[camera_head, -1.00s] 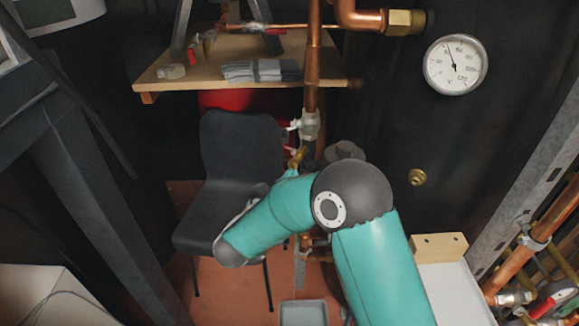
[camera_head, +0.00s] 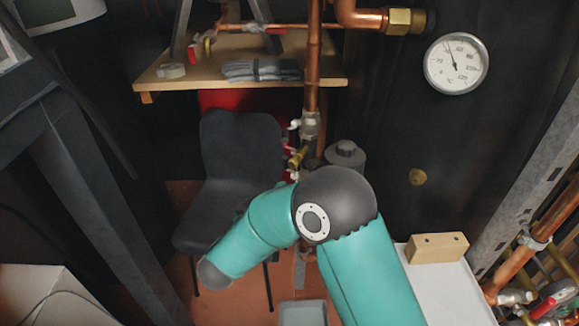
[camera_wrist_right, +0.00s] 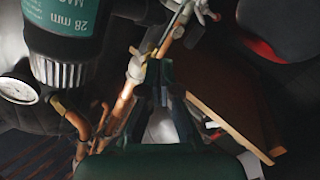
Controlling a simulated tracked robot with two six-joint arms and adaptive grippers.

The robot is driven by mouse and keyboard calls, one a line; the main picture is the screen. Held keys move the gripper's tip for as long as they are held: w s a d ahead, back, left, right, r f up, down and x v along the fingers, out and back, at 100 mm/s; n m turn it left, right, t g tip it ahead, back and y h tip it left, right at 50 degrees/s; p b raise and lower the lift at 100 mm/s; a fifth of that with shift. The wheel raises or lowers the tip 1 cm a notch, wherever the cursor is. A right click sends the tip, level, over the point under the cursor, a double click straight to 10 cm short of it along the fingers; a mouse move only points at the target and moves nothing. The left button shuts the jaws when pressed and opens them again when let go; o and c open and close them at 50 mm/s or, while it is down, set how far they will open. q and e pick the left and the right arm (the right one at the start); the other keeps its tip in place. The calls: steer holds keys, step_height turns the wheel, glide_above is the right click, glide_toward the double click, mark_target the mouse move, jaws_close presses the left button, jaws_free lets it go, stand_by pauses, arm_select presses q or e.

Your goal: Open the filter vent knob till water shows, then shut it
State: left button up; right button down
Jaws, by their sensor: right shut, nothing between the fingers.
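The filter shows in the head view as a dark grey cylinder (camera_head: 345,162) beside the vertical copper pipe, partly behind my right arm. A dark cap (camera_head: 345,147), likely the vent knob, sits on its top. In the right wrist view the filter (camera_wrist_right: 65,35) is at upper left, with a green "28 mm" label; its vent knob cannot be made out there. My right gripper (camera_wrist_right: 158,70) is shut and empty, in front of copper pipework and apart from the filter body in the picture. It is hidden in the head view. My left gripper is not in view. No water is visible.
A copper pipe with a valve (camera_head: 309,125) runs beside the filter. A round gauge (camera_head: 456,63) hangs on the dark wall at right. A black chair (camera_head: 238,150) and a wooden shelf (camera_head: 200,76) stand behind. A grey tray (camera_head: 303,314) lies on the floor.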

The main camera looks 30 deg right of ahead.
steer(key=shift+s+a, duration=0.4)
steer(key=shift+a, duration=0.15)
